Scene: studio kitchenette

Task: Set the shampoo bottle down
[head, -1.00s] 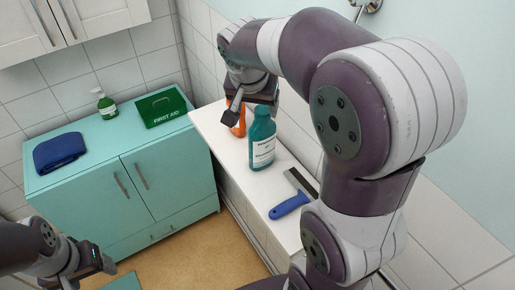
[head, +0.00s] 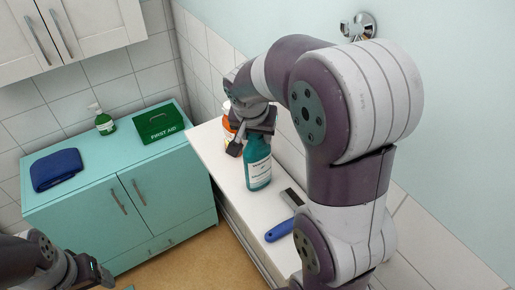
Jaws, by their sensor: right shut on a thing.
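The teal shampoo bottle (head: 258,170) with a white label stands upright at the white ledge (head: 228,178). My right gripper (head: 253,143) comes over it from behind and is shut around its top, hiding the cap. I cannot tell whether the bottle's base touches the ledge or is slightly above it. My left gripper (head: 98,274) is low at the left, far from the bottle, and its fingers are too unclear to judge.
An orange bottle (head: 229,132) is just behind and left of the shampoo bottle. A blue-handled scraper (head: 279,231) lies nearer on the ledge, partly behind my arm. A turquoise cabinet (head: 160,195) holds a first-aid box (head: 160,123), soap bottle (head: 104,122) and folded blue cloth (head: 57,169).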

